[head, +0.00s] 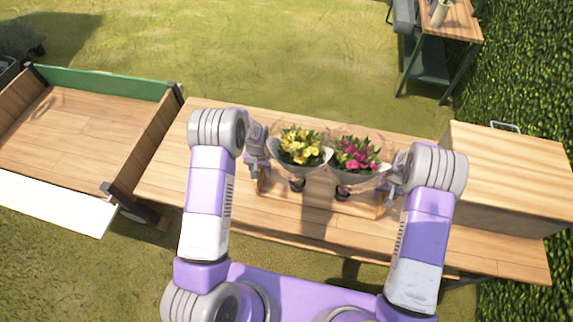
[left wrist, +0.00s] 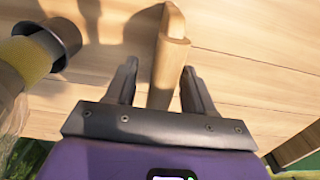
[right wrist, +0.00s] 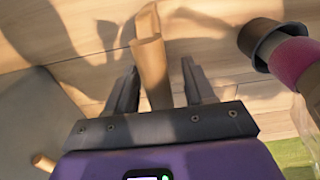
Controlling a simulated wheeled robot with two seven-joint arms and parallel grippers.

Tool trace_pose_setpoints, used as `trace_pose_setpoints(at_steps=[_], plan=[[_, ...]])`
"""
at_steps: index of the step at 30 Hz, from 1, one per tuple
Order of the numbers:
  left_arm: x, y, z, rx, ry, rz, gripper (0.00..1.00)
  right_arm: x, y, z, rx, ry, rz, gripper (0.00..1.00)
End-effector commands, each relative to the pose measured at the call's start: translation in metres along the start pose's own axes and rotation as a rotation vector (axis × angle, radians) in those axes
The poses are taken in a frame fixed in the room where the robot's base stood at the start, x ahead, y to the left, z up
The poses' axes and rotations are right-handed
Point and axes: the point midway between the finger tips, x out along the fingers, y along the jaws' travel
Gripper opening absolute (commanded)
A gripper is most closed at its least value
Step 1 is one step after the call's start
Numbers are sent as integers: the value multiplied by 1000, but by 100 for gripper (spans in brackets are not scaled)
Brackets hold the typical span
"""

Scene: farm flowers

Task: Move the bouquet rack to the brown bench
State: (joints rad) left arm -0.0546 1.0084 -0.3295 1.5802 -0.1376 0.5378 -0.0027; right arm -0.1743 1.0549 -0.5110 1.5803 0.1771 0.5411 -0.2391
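The bouquet rack (head: 263,186) is a low wooden frame on a long wooden table (head: 225,205). It carries a yellow bouquet (head: 300,147) and a pink bouquet (head: 357,154), both wrapped and upright. My left gripper (head: 261,163) is at the rack's left end. In the left wrist view, its open fingers (left wrist: 160,75) straddle the rack's wooden end piece (left wrist: 168,60), with gaps on both sides. My right gripper (head: 391,183) is at the right end. In the right wrist view, its open fingers (right wrist: 160,75) straddle the other end piece (right wrist: 152,65), also with gaps. The bouquets hide much of the rack.
A large wooden box (head: 500,165) stands on the table's right part. A wooden cart with a green side (head: 105,82) adjoins the table at left. A smaller brown bench (head: 455,22) stands at the back right by the hedge (head: 530,80). Open grass (head: 270,55) lies behind the table.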

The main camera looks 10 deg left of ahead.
Motion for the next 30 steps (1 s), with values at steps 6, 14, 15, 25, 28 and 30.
trace_pose_setpoints(at_steps=[6,14,15,25,28,30], plan=[[-4,0,0,0,1,0,53,0,0,0,0,0,0,53],[-48,0,-1,0,5,0,53,0,0,0,0,0,0,53],[-57,0,-1,0,6,0,53,0,0,0,0,0,0,53],[-112,0,0,0,2,0,53,0,0,0,0,0,0,53],[-118,0,0,0,1,0,53,-1,0,0,0,0,0,53],[-120,0,0,0,0,0,53,-4,0,0,0,1,0,53]])
